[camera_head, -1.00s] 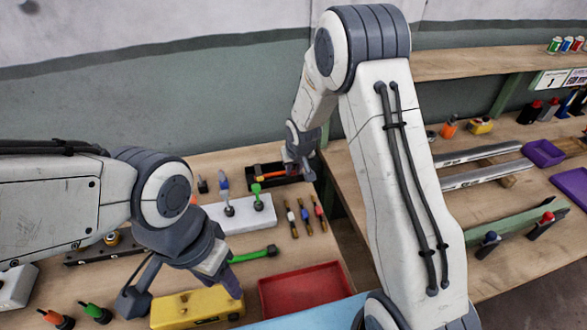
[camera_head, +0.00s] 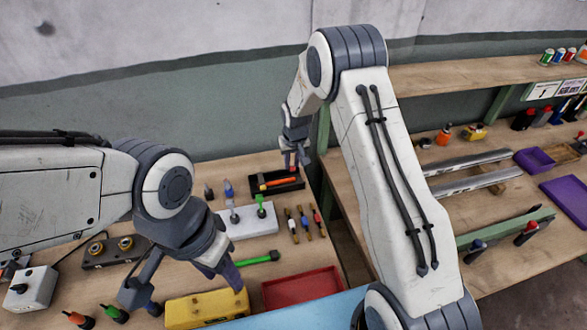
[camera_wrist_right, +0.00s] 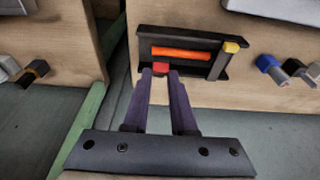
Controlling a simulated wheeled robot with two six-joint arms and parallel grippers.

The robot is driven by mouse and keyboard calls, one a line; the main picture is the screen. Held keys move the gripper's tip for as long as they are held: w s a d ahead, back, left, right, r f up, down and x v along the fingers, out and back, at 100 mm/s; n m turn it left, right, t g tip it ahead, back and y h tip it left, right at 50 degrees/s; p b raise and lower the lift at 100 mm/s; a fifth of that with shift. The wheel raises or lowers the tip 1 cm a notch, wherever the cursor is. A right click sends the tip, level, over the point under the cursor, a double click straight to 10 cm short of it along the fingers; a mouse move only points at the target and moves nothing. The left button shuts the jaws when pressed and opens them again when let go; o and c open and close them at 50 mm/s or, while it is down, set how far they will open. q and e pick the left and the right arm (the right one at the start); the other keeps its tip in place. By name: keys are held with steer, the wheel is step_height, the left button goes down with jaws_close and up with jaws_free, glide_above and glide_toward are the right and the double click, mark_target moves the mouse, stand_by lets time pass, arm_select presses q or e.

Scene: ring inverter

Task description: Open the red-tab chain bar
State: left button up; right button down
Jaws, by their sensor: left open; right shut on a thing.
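The chain bar is a dark tray-like holder (camera_head: 262,189) at the back of the left bench, with an orange bar (camera_wrist_right: 183,53) inside. A red tab (camera_wrist_right: 162,69) is at one end of the holder and a yellow tab (camera_wrist_right: 231,47) at the other. My right gripper (camera_wrist_right: 161,74) is shut on the red tab, its purple fingers close together at the holder's edge. The hold itself is partly hidden by the fingers. In the head view, my left gripper (camera_head: 192,283) is open and empty over the front of the bench, near a yellow box (camera_head: 207,309).
A white block (camera_head: 250,222) with upright colored handles stands in front of the holder. Several small colored tools (camera_head: 305,222) lie beside it. A red tray (camera_head: 300,288) and a green-handled tool (camera_head: 260,258) are nearer. A gap separates this bench from the right bench.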

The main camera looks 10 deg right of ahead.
steer(key=w, duration=0.1)
steer(key=w+r, duration=0.1)
steer(key=w, duration=0.1)
steer(key=shift+b, duration=0.4)
steer(key=shift+w+r+b, duration=0.2)
steer(key=shift+w+b, duration=0.2)
steer(key=shift+w, duration=0.7)
steer(key=c, duration=0.7)
jaws_free()
steer(key=shift+s, duration=0.1)
steer(key=shift+s+r, duration=0.1)
steer(key=shift+s+r, duration=0.1)
steer(key=shift+r, duration=0.15)
steer(key=shift+b+v, duration=1.25)
steer(key=shift+v, duration=3.6)
steer(key=shift+c, duration=0.4)
